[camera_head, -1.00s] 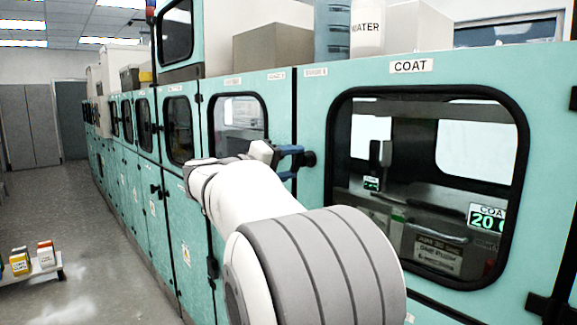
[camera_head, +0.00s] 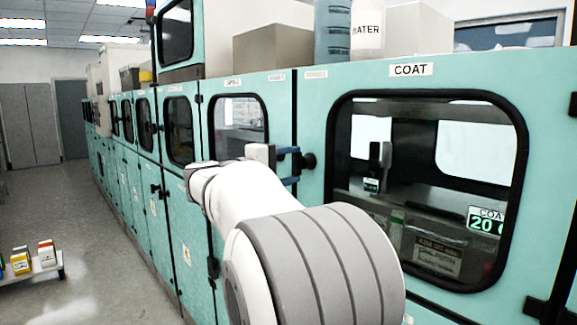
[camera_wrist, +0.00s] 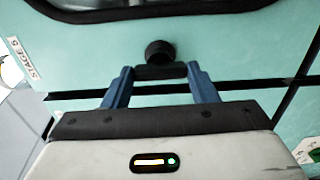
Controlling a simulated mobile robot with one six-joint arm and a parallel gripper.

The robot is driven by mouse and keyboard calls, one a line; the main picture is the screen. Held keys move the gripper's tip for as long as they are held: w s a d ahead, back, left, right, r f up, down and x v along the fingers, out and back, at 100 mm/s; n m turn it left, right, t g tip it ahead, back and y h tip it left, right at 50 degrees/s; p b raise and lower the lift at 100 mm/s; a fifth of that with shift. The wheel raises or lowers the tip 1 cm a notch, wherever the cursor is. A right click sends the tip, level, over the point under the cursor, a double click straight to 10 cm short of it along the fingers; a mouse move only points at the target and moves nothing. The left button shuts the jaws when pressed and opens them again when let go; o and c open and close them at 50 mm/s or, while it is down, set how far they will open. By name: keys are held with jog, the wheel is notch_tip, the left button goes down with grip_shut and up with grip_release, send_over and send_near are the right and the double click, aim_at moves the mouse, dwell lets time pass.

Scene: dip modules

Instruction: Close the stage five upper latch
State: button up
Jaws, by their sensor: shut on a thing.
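The stage five upper latch is a black round knob with a dark bar (camera_wrist: 160,72) on the teal panel, below a window edge in the wrist view. Its knob (camera_head: 308,160) also shows in the head view, left of the COAT window. My gripper (camera_wrist: 160,67) has its two blue fingers on either end of the bar, shut on it. In the head view my gripper (camera_head: 297,166) reaches the latch from the left, with its fingers one above the other. A "STAGE 5" label (camera_wrist: 24,58) shows at the left of the wrist view.
The teal cabinet row runs back along the left side. The COAT window (camera_head: 428,95) is right of the latch. A dark gap (camera_wrist: 240,88) between panels runs across below the latch in the wrist view. A low cart (camera_head: 45,268) with small boxes stands on the open floor at left.

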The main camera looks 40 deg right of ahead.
jog(key=o, duration=1)
jog(key=shift+a, duration=0.1)
jog(key=a, duration=0.7)
jog(key=shift+s+a+b, duration=0.3)
jog(key=shift+b, duration=0.1)
jog(key=shift+f, duration=0.1)
